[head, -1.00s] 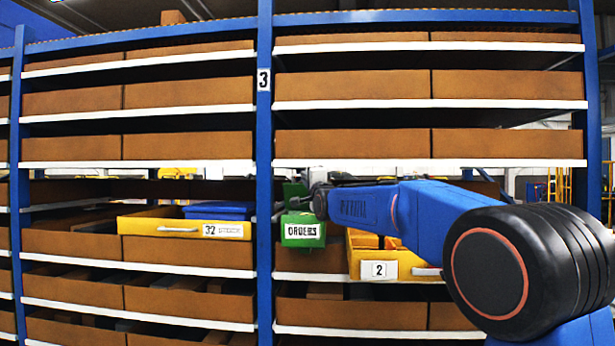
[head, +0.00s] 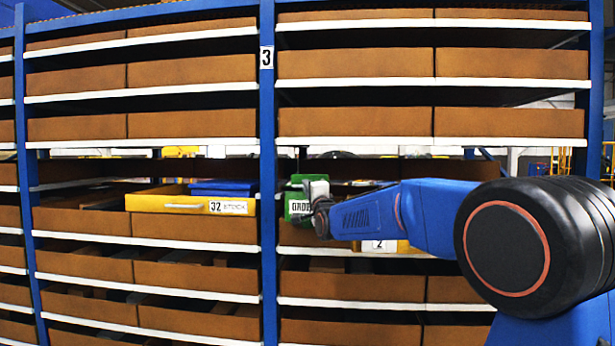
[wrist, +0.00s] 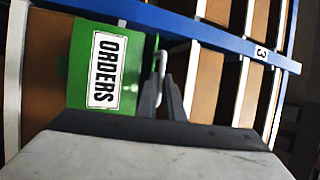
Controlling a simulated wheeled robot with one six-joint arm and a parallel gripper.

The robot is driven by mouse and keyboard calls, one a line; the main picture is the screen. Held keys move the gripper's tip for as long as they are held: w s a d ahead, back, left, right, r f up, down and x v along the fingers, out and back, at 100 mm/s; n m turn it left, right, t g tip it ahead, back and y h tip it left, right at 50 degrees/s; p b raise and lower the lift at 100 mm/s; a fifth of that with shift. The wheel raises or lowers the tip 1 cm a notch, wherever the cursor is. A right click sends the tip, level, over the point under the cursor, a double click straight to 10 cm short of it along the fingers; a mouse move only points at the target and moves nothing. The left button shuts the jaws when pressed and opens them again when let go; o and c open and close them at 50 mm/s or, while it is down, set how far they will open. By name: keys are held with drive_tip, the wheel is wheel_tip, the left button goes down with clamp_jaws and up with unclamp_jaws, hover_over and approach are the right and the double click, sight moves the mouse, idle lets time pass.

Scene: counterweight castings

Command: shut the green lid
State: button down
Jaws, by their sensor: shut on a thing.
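The green box (head: 288,208) with the white ORDERS label stands on the shelf right of the blue upright; my gripper (head: 317,193) partly covers it in the head view. In the wrist view, turned sideways, the box front (wrist: 76,80) and its label show clearly. A thin green edge, apparently the lid (wrist: 155,44), shows just beyond the box's top edge. My gripper (wrist: 166,92) is shut on a pale bar, apparently the lid handle (wrist: 160,64), beside that edge. I cannot tell how far the lid stands open.
A yellow bin marked 2 (head: 402,246) sits just right of the green box, partly behind my arm. A yellow bin marked 32 (head: 165,199) projects left of the blue upright (head: 267,130). Shelf boards lie close above and below.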

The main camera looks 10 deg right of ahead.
drive_tip(key=shift+w+d+f, duration=0.1)
drive_tip(key=shift+f, duration=1.3)
drive_tip(key=c, duration=1.9)
unclamp_jaws()
drive_tip(key=shift+r, duration=0.15)
drive_tip(key=v, duration=1.7)
drive_tip(key=shift+s, duration=0.3)
drive_tip(key=shift+d, duration=0.1)
